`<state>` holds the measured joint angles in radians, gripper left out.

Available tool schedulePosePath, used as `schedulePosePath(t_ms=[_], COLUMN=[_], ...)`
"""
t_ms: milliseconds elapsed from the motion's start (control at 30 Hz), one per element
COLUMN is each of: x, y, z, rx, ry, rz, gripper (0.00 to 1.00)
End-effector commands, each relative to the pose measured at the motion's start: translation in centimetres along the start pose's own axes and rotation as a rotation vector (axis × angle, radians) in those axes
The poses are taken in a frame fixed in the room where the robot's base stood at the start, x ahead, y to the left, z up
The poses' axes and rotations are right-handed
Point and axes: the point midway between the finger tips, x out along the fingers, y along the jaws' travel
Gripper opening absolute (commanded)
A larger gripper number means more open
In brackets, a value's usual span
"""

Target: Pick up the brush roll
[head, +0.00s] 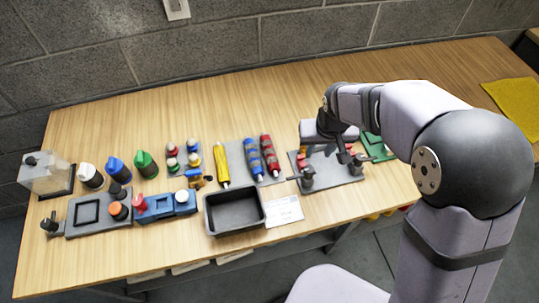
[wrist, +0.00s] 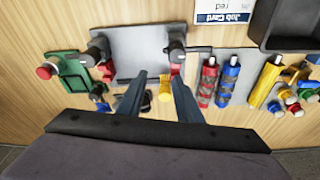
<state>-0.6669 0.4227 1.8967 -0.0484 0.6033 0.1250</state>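Three brush rolls lie side by side on the table. The red roll (head: 269,155) and blue roll (head: 253,158) have grey bands, and the yellow roll (head: 221,165) lies to their left. In the wrist view the red roll (wrist: 208,84) is just right of my gripper (wrist: 159,77), then the blue roll (wrist: 228,80) and yellow roll (wrist: 265,82). My gripper is open, its fingers apart, with no roll between them. A small yellow part shows between the fingers; I cannot tell its height. The job card (wrist: 224,17) reads "red".
A grey fixture plate (wrist: 140,45) with dark clamps is below my gripper. A black tray (head: 235,211) stands at the front, beside the card. Bottles, small coloured parts and a blue block (head: 160,206) are at left. A green fixture (head: 378,146) is at right; the back table is clear.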

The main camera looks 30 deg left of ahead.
Motion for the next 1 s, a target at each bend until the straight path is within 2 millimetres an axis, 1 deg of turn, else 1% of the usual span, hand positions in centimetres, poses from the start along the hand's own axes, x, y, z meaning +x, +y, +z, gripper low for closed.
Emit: schedulePosePath(t_ms=[33, 100, 200, 300, 433, 567, 800, 1000], x=[1.2, 2.2, 3.1, 3.6, 3.7, 4.0, 5.6, 6.0], y=[-3.0, -6.2, -9.7, -11.8, -12.7, -12.6, -12.7, -12.7], z=[-1.2, -2.5, -3.5, -4.0, -4.2, -4.2, -4.3, -4.3], rx=[-0.053, -0.105, -0.157, -0.185, -0.197, -0.196, -0.196, -0.195], ry=[0.015, 0.037, 0.060, 0.074, 0.081, 0.079, 0.078, 0.079], rz=[-0.013, -0.028, -0.045, -0.056, -0.061, -0.060, -0.060, -0.060], gripper=[0.32, 0.32, 0.32, 0.32, 0.32, 0.32, 0.32, 0.32])
